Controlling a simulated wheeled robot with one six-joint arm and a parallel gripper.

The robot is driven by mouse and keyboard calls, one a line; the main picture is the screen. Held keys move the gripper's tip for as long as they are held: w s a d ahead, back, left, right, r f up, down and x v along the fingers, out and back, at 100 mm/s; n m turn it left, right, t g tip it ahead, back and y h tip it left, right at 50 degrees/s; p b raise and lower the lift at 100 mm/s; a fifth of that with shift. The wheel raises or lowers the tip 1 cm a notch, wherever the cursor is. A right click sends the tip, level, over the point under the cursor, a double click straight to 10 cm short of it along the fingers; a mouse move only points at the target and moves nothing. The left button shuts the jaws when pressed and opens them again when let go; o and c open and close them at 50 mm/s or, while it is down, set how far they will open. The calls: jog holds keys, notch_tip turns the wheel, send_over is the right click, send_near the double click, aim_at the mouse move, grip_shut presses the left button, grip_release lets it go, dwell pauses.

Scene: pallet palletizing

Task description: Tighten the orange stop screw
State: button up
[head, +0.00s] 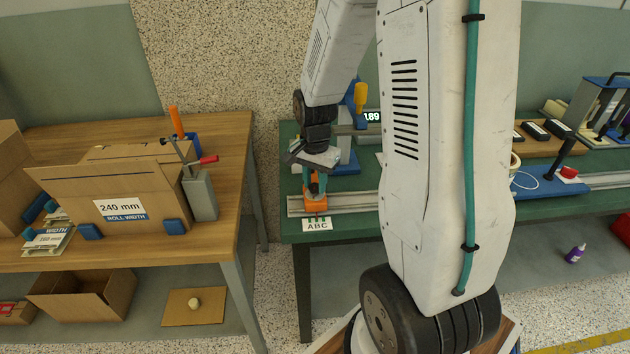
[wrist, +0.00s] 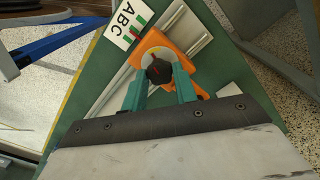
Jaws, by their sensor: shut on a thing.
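The orange stop (head: 315,203) sits on a metal rail at the left end of the green bench. In the wrist view the orange stop (wrist: 185,72) carries a black knobbed screw (wrist: 159,71) on a pale round face with a small red mark. My gripper (wrist: 160,82) points down at the stop, with its teal fingers on either side of the black screw knob, shut on it.
The rail (head: 352,202) runs right along the bench. An ABC label (head: 317,225) lies at the bench's front edge. A blue device with a display (head: 372,116) stands behind. A wooden table (head: 225,150) with a cardboard box (head: 115,195) is at left, across a gap.

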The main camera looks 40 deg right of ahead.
jog(key=o, duration=1)
jog(key=shift+c, duration=0.2)
